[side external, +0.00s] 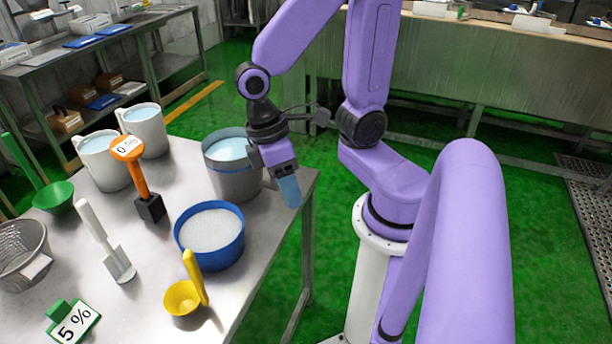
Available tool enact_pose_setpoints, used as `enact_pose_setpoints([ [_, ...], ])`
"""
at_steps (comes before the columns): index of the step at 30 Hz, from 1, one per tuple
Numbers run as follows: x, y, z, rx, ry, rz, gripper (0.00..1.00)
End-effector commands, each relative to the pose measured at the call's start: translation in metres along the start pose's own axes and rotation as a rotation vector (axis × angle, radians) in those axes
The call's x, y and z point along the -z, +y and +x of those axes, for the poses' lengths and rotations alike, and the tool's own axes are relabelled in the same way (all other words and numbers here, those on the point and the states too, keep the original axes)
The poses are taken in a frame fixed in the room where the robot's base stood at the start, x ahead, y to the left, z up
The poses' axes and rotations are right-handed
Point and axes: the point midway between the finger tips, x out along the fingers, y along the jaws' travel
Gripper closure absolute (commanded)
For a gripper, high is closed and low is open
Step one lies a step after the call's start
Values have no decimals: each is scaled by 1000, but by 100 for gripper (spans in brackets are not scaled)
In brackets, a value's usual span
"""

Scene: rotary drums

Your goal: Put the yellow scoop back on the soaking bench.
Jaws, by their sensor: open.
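The yellow scoop (183,297) rests on the steel bench (150,255) near its front right part. Its handle points up and leans against or close to the blue tub; I cannot tell if they touch. The blue tub (210,238) holds white granular or foamy contents. My gripper (288,190) is open and empty at the bench's right edge, beside the grey bucket and above and to the right of the scoop. It is well apart from the scoop.
A grey bucket (232,165) of liquid stands behind the tub.

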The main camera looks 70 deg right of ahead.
Motion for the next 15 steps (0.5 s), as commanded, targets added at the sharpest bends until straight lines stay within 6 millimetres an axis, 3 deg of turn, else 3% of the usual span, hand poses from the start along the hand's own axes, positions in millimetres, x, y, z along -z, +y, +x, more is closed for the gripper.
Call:
enact_pose_setpoints([
  [6,-22,-6,-6,-114,132,-280,54],
  [15,-33,-12,-11,-175,213,-447,54],
])
